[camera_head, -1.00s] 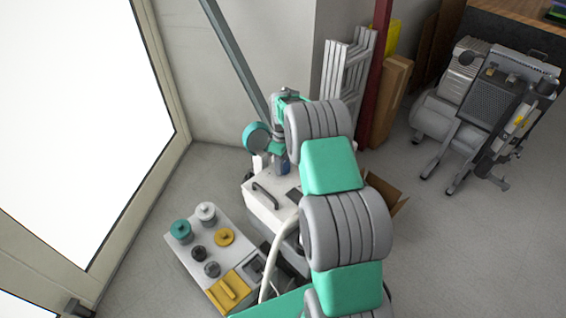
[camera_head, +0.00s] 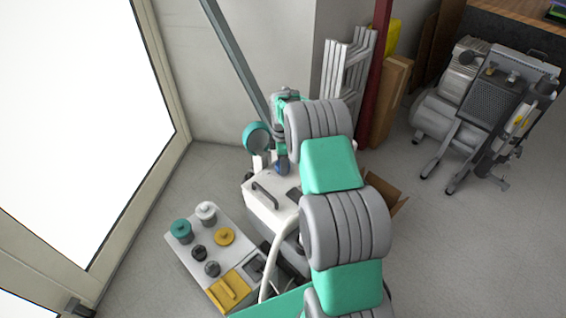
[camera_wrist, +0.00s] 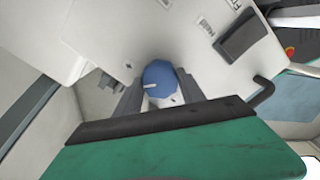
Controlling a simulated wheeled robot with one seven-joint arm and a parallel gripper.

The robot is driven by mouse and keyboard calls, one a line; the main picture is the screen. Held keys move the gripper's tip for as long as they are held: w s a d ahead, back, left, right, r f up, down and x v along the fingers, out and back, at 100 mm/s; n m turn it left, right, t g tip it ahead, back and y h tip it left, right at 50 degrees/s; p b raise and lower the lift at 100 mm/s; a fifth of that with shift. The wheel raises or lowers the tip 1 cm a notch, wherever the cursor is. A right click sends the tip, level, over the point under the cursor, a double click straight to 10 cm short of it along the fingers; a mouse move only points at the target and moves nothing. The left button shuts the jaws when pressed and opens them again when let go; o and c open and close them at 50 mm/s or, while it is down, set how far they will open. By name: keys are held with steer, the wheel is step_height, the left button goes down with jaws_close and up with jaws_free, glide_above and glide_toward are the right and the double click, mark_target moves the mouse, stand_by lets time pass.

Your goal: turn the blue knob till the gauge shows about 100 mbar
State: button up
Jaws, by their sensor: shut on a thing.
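The blue knob (camera_wrist: 160,76) with a white pointer mark sits on the white machine (camera_wrist: 208,62). In the wrist view my gripper (camera_wrist: 159,92) has one finger on either side of the knob and is shut on it. In the head view a small part of the blue knob (camera_head: 282,168) shows below my gripper, on top of the white machine (camera_head: 262,200). The white mark points left in the wrist view. I cannot make out a gauge face or a reading in either view.
The white machine has a dark handle (camera_head: 265,194) and a dark panel (camera_wrist: 242,34). A grey tray (camera_head: 186,257) with several round parts stands to its left. A cardboard box (camera_head: 387,192) is to its right. A grey compressor (camera_head: 489,112) stands farther right, with clear floor between.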

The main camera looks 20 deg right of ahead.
stand_by(0.3)
steer(key=o, duration=1.4)
step_height(320, 180, up, 8)
steer(key=shift+f+p, duration=0.1)
steer(key=shift+p, duration=0.4)
